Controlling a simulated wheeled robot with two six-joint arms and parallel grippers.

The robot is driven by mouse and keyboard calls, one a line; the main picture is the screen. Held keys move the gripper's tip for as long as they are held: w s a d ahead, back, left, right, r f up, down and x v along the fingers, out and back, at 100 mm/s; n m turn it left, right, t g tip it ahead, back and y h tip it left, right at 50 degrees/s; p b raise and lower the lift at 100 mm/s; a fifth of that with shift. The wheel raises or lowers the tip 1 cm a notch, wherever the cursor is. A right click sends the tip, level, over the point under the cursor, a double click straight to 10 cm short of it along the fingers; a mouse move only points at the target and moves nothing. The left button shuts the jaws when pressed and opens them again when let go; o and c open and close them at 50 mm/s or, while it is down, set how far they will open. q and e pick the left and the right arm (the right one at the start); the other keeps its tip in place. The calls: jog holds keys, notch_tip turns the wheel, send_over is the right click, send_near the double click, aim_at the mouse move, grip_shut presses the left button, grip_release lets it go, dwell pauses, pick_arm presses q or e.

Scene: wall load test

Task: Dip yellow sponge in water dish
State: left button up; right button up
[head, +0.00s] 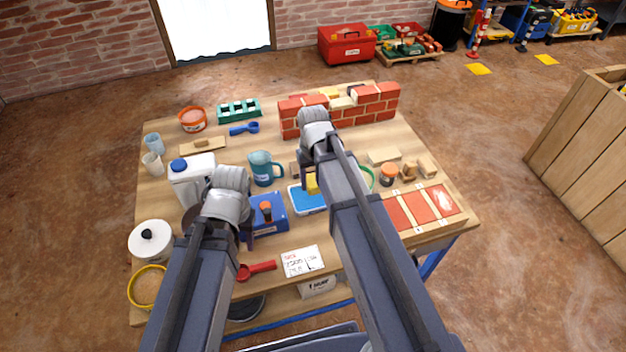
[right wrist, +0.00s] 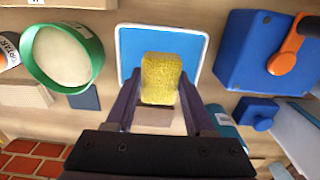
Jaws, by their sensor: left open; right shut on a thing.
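The yellow sponge (right wrist: 161,78) is between the fingers of my right gripper (right wrist: 160,92), which is shut on it. The water dish (right wrist: 132,48), a shallow tray with a pale rim and blue inside, lies behind the sponge in the right wrist view. In the head view the sponge (head: 312,184) shows beside my right gripper (head: 307,177), over the blue dish (head: 304,203). I cannot tell whether the sponge touches the water. My left gripper (head: 244,232) is open near a blue box, its fingers partly hidden by my wrist.
The blue box (head: 270,222) with an orange-topped item stands left of the dish. A teal mug (head: 263,168) stands behind it. A green-rimmed round container (right wrist: 68,58) is on the dish's other side. A brick wall (head: 372,103) stands at the table's back. A printed card (head: 302,261) lies in front.

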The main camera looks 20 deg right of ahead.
aim_at(245, 260)
pick_arm(q)
jog(key=shift+f+b, duration=1.9)
jog(key=shift+f, duration=0.35)
pick_arm(e)
jog(key=shift+f, duration=2.25)
pick_arm(q)
jog(key=shift+f+b, duration=0.55)
pick_arm(e)
jog(key=shift+f, duration=0.55)
pick_arm(q)
jog(key=shift+r, duration=0.1)
pick_arm(e)
jog(key=shift+r, duration=0.1)
pick_arm(q)
notch_tip(245, 260, up, 7)
jog(key=p, duration=0.7)
pick_arm(e)
notch_tip(245, 260, up, 7)
jog(key=shift+f, duration=0.1)
